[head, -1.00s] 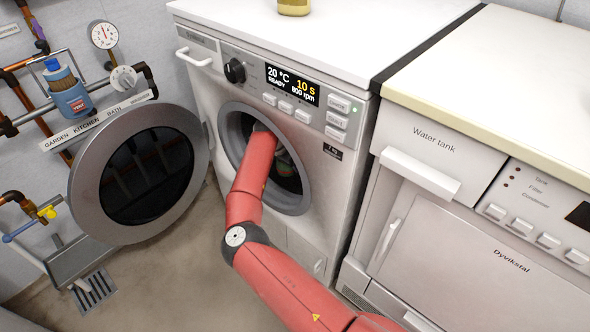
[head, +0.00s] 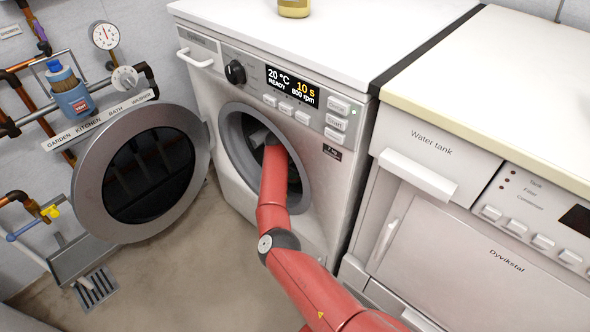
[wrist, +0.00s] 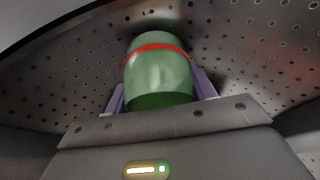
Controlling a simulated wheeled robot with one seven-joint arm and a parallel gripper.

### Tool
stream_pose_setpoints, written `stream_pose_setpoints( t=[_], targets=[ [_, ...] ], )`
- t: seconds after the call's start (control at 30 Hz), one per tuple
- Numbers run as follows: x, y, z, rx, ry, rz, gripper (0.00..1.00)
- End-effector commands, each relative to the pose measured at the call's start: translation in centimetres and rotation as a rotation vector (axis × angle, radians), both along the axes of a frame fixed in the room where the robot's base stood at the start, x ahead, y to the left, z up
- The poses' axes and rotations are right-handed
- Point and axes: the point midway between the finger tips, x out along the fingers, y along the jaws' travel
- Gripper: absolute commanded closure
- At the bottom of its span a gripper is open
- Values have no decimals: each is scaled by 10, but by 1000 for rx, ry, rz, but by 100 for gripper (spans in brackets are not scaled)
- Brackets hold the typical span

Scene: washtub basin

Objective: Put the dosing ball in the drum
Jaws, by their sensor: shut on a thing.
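The dosing ball (wrist: 158,70) is a green, rounded, translucent container with a red band. My gripper (wrist: 160,90) is shut on it, with a purple-grey finger on each side. The wrist view shows the perforated metal wall of the drum (wrist: 70,75) behind and around the ball. In the head view my red arm reaches through the round door opening (head: 233,150) of the washing machine. The ball is hidden there, and only a grey wrist part shows inside. I cannot tell whether the ball touches the drum wall.
The round door (head: 88,190) stands wide open to the left. A second appliance marked "Water tank" (head: 430,145) stands close on the right. A yellowish container (head: 294,8) sits on the washer top. Pipes and a gauge (head: 104,36) line the left wall.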

Motion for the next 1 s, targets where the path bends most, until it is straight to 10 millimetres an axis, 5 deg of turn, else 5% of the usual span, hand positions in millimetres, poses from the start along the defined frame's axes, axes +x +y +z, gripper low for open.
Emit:
stream_pose_setpoints(
  t=[0.17,0.2,0.37,0.73,1.0],
  targets=[
    [0,0,-2,1,-1,0,70],
    [0,0,-3,1,-1,0,44],
    [0,0,-1,0,0,0,23],
    [0,1,5,1,-2,1,23],
    [-14,14,46,6,-3,0,23]
  ],
)
